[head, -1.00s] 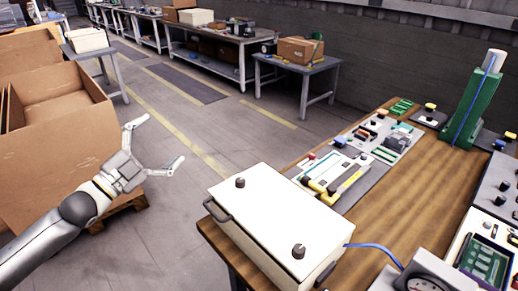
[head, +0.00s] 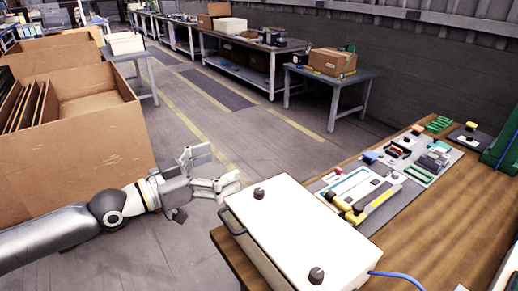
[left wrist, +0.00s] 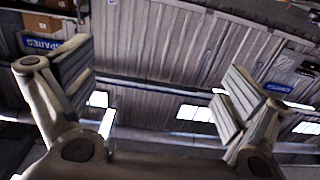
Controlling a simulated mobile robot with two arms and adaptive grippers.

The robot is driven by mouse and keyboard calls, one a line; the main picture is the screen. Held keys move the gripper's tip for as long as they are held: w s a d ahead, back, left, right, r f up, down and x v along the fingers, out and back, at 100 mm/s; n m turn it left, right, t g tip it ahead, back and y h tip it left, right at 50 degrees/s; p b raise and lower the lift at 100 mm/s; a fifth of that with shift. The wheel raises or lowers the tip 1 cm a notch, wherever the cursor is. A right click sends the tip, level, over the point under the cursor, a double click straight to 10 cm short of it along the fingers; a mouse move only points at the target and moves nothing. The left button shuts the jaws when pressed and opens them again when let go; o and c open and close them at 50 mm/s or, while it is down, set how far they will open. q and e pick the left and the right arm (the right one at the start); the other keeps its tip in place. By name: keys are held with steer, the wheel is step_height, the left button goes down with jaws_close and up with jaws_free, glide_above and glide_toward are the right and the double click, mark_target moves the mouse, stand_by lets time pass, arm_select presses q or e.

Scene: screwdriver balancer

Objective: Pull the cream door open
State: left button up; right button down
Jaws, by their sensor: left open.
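A cream box (head: 285,254) with a cream door (head: 305,225) as its upper face sits at the near left corner of the wooden bench. The door lies flat and looks shut, with two dark knobs on it. A dark handle (head: 231,221) is on the box's left edge. My left gripper (head: 214,168) is open and empty, in the air left of and beyond the handle, apart from the box. My right gripper is in no view.
The wooden bench (head: 440,225) carries panels of small parts (head: 370,190) behind the box. A blue cable (head: 400,278) lies at the box's right side. Large cardboard boxes (head: 85,150) stand at the left.

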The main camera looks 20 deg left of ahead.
arm_select(q)
steer(key=p+x, duration=0.4)
steer(key=x, duration=0.5)
steer(key=shift+d+p, duration=0.35)
steer(key=shift+d, duration=0.1)
steer(key=shift+w, duration=0.1)
jaws_close()
stand_by(0.3)
steer(key=c, duration=2.1)
jaws_free()
steer(key=shift+c, duration=0.2)
steer(key=o, duration=2.1)
steer(key=shift+o, duration=0.2)
